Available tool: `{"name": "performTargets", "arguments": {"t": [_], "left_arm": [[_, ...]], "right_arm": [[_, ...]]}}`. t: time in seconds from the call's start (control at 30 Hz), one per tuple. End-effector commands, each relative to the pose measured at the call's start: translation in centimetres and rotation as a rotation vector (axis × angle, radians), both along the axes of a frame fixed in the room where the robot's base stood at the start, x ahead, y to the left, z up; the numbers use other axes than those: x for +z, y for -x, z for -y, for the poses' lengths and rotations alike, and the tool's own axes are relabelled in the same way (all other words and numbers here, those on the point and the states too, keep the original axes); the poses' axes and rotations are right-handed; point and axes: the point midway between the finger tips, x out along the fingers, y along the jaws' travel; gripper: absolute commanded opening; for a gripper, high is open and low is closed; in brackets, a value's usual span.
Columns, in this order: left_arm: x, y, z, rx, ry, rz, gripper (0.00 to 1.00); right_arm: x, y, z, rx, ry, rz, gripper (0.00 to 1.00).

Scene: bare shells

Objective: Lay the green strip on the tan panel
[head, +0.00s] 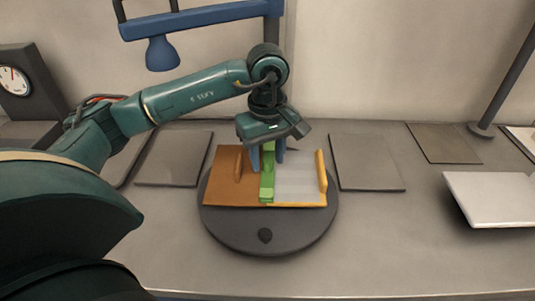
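The green strip (267,187) runs front to back over the line between a brown-orange panel (222,188), which I take for the tan panel, and a pale grey panel (300,188). My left gripper (268,164) points down over the strip's far part, with one blue finger on each side of it. Whether the fingers press on the strip or stand just clear of it is not plain. I cannot tell if the strip rests flat or is slightly raised. My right gripper is not in view.
Both panels lie on a round dark turntable (265,238). A brown handle (238,166) and a yellow bar (321,171) stand up from them. Grey mats (367,162) flank the turntable, a pale tray (495,197) is at right, and a blue lamp (162,53) hangs behind. The front counter is clear.

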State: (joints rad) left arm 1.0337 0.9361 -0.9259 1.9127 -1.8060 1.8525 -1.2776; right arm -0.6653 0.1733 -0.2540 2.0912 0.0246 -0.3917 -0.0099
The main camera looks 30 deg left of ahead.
Motion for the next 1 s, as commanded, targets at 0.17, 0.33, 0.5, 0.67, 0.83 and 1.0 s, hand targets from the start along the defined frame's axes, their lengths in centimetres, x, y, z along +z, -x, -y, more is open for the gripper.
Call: {"name": "performTargets", "arguments": {"t": [0.17,0.33,0.5,0.67,0.83,1.0], "left_arm": [[0.0,0.0,0.0,0.000,0.000,0.000,0.41],[0.6,-0.1,0.0,0.000,0.000,0.002,0.41],[3.3,-0.1,0.0,-0.001,0.001,0.008,0.41],[7.3,-0.1,0.0,0.001,0.000,0.007,0.41],[10.7,-0.1,0.0,0.001,-0.001,0.005,0.41],[12.6,0.0,0.0,0.001,-0.001,0.003,0.41]], "right_arm": [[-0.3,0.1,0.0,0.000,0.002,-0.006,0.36],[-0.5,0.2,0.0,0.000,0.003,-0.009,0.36],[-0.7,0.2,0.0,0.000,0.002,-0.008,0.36],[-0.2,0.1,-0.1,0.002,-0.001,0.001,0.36],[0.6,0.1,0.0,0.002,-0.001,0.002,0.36],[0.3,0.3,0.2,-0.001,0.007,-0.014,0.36]]}}
